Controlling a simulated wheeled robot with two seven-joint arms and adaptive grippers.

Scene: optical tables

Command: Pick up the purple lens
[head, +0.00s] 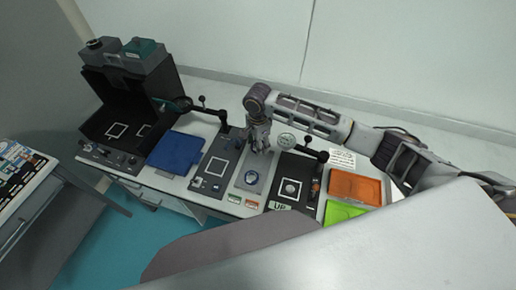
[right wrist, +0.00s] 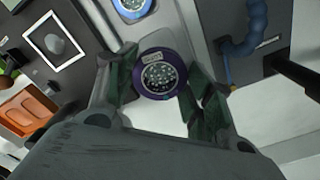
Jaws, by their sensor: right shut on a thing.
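The purple lens (right wrist: 161,76) is a round purple-rimmed disc with a small label and a speckled centre, between the two fingers of my right gripper in the right wrist view. My right gripper (head: 259,147) is shut on it, one finger at each side of the rim. In the head view the gripper points down over the back of the light grey panel on the bench, and I cannot make out the lens there. How high the lens is above the panel is unclear. My left gripper is not in view.
A blue-rimmed round piece (head: 251,178) sits on the grey panel in front of the gripper. A blue tray (head: 174,152) lies left; orange (head: 354,187) and green (head: 343,212) trays lie right. Black stands with arms flank the gripper. A large black device (head: 130,90) stands far left.

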